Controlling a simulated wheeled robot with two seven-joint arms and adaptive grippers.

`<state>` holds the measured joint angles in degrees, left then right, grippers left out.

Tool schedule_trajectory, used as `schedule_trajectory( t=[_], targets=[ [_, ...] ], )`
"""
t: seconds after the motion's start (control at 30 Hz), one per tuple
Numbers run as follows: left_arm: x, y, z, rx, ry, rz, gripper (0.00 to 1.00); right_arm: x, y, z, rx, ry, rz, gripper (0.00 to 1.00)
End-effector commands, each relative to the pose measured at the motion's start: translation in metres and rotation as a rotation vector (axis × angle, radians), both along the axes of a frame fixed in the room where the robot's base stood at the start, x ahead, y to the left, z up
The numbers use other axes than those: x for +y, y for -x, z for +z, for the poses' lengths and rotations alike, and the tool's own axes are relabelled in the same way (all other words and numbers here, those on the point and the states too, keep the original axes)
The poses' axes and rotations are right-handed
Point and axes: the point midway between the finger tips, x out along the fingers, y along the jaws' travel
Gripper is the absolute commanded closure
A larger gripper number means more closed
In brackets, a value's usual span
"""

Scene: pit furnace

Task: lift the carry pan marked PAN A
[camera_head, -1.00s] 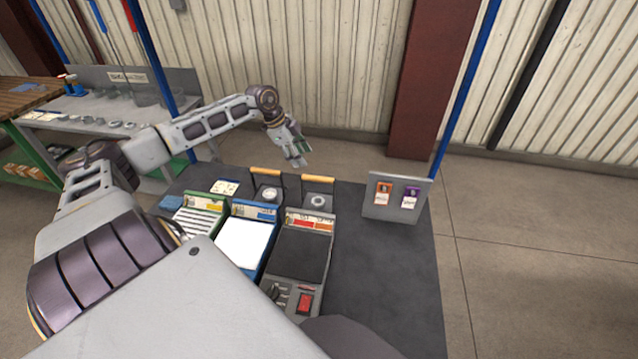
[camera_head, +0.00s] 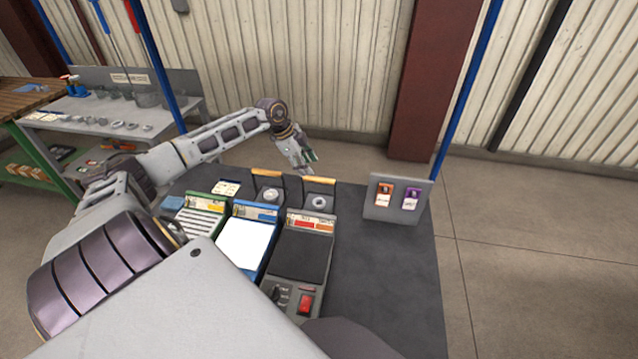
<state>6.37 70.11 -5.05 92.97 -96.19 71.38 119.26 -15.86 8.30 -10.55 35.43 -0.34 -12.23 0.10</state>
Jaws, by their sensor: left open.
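Two dark carry pans with wooden bar handles stand side by side at the back of the dark table: a left pan (camera_head: 268,195) and a right pan (camera_head: 319,203). Each holds a small round grey piece. Their markings are too small to read, so I cannot tell which is PAN A. My left gripper (camera_head: 308,162) is open and empty, pointing down just behind and above the right pan's handle, apart from it as far as I can see. My right gripper is not in view.
A grey board (camera_head: 397,215) with orange and purple tags stands at the right. The table (camera_head: 385,290) is bare at right front. A side bench (camera_head: 80,112) is at left.

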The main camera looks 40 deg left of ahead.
Motion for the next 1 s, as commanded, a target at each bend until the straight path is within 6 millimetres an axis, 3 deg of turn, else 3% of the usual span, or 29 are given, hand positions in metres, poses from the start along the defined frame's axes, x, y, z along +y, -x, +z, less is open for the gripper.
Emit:
schedule_trajectory(
  t=[0.43, 1.0],
  targets=[
    [-0.01, -0.014, -0.036, -0.001, 0.0, 0.0, 0.56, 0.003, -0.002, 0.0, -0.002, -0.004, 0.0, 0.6],
    [-0.012, -0.016, -0.042, 0.0, 0.0, -0.001, 0.56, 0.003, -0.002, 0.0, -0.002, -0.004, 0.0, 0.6]
  ],
)
